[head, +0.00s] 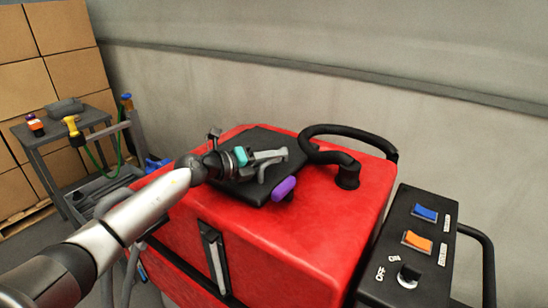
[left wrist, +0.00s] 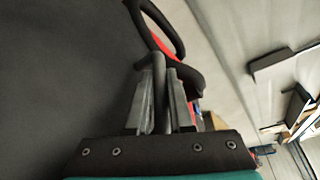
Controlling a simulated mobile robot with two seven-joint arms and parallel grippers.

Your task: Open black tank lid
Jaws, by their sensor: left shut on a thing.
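The black tank lid (head: 268,138) lies on top of the red scrubber (head: 310,225), and I see no clear gap under it. A purple handle (head: 284,189) sits at its near edge. My left gripper (head: 272,163) is over the lid, coming from the left. In the left wrist view, its fingers (left wrist: 158,104) are closed around a dark grey bar (left wrist: 158,68), which seems to be part of the lid. The broad dark surface (left wrist: 65,70) beside them looks like the lid. My right gripper is not in view.
A black hose (head: 345,155) curves over the scrubber's right side. A control panel (head: 412,245) with blue and orange switches stands at the right. A grey cart (head: 62,130) with bottles and stacked boxes (head: 65,45) are at the left. A wall runs behind.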

